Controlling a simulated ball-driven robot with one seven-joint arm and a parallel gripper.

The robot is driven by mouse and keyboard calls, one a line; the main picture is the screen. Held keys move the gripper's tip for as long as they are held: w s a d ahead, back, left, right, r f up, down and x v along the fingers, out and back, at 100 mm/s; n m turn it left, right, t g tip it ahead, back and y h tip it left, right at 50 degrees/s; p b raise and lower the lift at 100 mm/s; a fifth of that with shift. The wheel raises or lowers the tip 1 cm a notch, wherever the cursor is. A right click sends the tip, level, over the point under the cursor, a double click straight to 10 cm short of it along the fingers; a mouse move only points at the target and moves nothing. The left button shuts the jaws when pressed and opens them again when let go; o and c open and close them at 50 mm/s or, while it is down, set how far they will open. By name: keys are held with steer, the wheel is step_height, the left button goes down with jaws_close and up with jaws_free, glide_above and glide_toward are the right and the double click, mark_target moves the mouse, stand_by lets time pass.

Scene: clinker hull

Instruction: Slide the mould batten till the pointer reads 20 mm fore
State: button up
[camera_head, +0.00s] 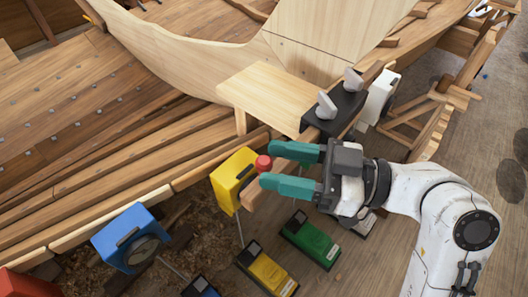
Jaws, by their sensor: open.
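A wooden bar, which looks like the mould batten (253,195), runs from beside the yellow box up to the right, passing under my gripper and towards a black clamp block. A red knob (264,163) stands near its lower left end. My gripper (268,165) has teal fingers and is open, with the fingertips on either side of the red knob. I cannot tell whether they touch it. No pointer or scale marks can be made out; the fingers hide part of the bar.
The black clamp block (334,112) has two grey levers. A yellow box (227,179) sits left of the knob, a blue box (125,232) further left. Green (311,240) and yellow (267,273) floor units lie below. A pale wooden board (268,92) and the planked hull are behind.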

mark_target(264, 159)
steer(key=shift+w+a+p, duration=0.15)
steer(key=shift+a, duration=0.6)
steer(key=shift+w+a+p, duration=0.15)
steer(key=shift+a, duration=0.6)
jaws_close()
